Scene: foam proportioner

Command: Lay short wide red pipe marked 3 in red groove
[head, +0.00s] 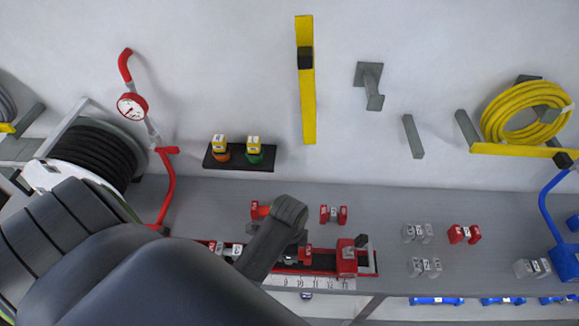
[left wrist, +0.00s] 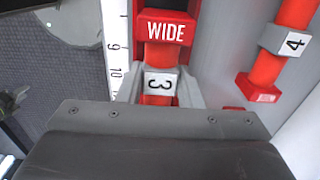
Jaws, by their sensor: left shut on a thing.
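The short red pipe marked 3 (left wrist: 158,84) shows in the left wrist view, with a white 3 label and a red block reading WIDE (left wrist: 166,28) at its upper end. My left gripper (left wrist: 157,92) is shut on this pipe, with a grey finger on each side. The pipe lines up with the red groove (head: 318,270), beside a numbered scale; I cannot tell whether it touches the groove floor. In the head view my left gripper (head: 290,243) is over the groove and mostly hides the pipe. My right gripper is not in view.
Another red pipe marked 4 (left wrist: 293,42) lies beside the groove. A red end block (head: 346,258) stands at the groove's right. Red fittings (head: 333,214) and grey fittings (head: 417,233) stand on the grey bench (head: 385,205). A black shelf (head: 238,157) is on the wall behind.

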